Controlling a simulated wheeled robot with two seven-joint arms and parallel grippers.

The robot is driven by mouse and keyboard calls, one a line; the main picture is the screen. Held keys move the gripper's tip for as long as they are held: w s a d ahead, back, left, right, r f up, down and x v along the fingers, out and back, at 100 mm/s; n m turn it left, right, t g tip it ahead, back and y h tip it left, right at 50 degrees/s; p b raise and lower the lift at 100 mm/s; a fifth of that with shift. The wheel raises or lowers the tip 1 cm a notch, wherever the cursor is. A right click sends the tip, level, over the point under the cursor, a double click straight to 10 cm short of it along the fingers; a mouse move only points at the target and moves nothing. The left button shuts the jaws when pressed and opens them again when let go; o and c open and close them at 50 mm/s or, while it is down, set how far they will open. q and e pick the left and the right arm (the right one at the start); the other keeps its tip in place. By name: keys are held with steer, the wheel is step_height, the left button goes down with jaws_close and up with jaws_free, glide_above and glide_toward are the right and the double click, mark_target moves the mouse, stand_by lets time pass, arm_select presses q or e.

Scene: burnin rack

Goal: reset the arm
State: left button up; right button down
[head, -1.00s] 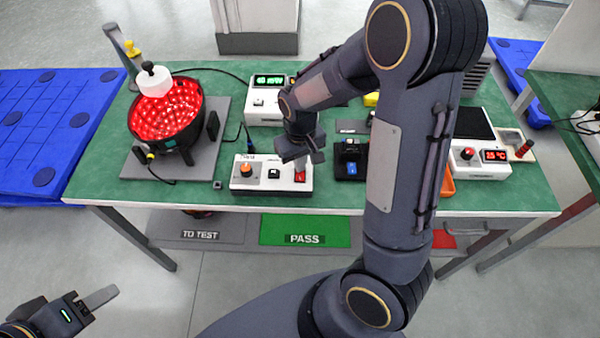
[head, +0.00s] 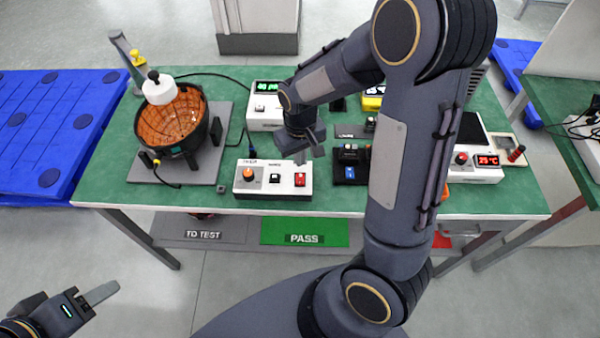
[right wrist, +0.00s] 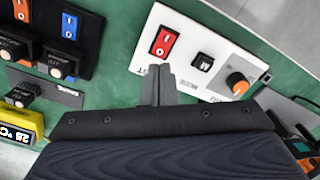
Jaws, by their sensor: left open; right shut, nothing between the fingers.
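My right arm crosses the middle of the head view. Its gripper (head: 303,150) is shut and empty, above the back right part of a white control box (head: 250,190) with an orange knob, a black switch and a red rocker switch (head: 300,179). In the right wrist view the shut fingers (right wrist: 158,85) point toward the same box, just below its red rocker switch (right wrist: 162,42). I cannot tell whether they touch it. My left gripper (head: 88,303) is at the lower left of the head view, open and empty, away from the table.
A black bowl-shaped fixture (head: 172,125), glowing dull orange, stands on a grey plate at the table's left. A green-display box (head: 265,112) stands behind. Bins marked TO TEST and PASS lie below.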

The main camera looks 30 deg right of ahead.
steer(key=shift+r+p, duration=0.55)
steer(key=shift+r, duration=0.4)
steer(key=s+a+r+t+y, duration=0.2)
steer(key=s+r, duration=0.5)
steer(key=s, duration=0.1)
steer(key=s+a+r+m+t+y, duration=0.1)
steer(key=s+a+r+t, duration=0.1)
steer(key=s+r, duration=0.5)
steer(key=shift+s+t+y, duration=0.4)
steer(key=shift+s+t, duration=0.4)
steer(key=shift+s, duration=0.2)
steer(key=shift+a, duration=0.1)
